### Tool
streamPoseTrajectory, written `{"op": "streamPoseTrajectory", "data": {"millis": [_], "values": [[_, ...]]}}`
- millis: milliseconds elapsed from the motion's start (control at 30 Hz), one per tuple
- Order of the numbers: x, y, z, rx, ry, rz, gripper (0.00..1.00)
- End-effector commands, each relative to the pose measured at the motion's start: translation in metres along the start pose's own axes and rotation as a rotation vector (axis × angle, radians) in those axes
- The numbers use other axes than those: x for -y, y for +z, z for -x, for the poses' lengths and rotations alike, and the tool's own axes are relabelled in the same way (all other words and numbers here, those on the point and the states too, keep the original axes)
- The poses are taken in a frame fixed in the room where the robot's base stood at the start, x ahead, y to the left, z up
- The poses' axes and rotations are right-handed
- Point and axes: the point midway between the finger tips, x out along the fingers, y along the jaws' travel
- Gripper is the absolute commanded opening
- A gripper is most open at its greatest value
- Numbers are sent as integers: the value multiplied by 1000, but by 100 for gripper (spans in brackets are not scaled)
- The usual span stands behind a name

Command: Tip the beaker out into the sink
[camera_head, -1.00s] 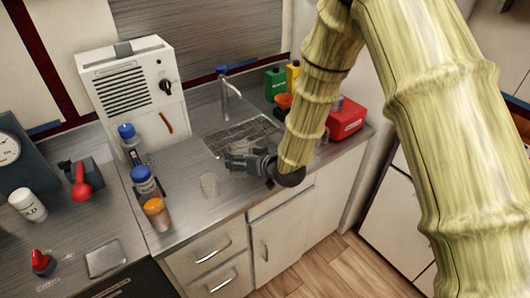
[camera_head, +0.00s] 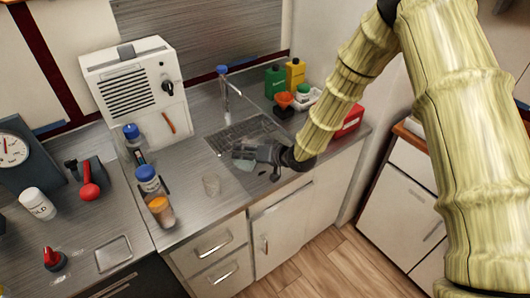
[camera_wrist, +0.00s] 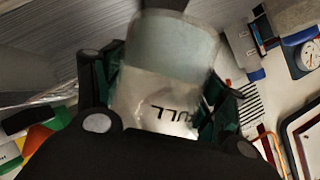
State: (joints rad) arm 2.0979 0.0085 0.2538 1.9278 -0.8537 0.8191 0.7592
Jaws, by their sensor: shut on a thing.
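My gripper (camera_head: 245,153) is shut on a clear beaker (camera_wrist: 165,80), which fills the middle of the wrist view between the dark green fingers. The beaker has dark lettering and a pale grey-green band near its far end; its contents and exact tilt are hard to tell. In the head view only a pale bit of the beaker (camera_head: 243,164) shows by the fingers. The sink (camera_head: 228,139), a dark patterned recess with a tap (camera_head: 228,90) behind it, lies just behind and under my gripper. My gripper is over its front edge.
Bottles with blue lids (camera_head: 147,180) and an orange-lidded jar (camera_head: 160,211) stand farther left. Green (camera_head: 275,82) and yellow (camera_head: 294,74) bottles and a red box (camera_head: 349,121) are at the right.

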Motion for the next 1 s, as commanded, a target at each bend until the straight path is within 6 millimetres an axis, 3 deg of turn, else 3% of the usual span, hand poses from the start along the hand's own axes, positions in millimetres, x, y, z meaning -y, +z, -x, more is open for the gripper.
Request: {"op": "streamPoseTrajectory", "data": {"millis": [1000], "values": [[-5, 1, -2, 34, -52, -122, 41]]}}
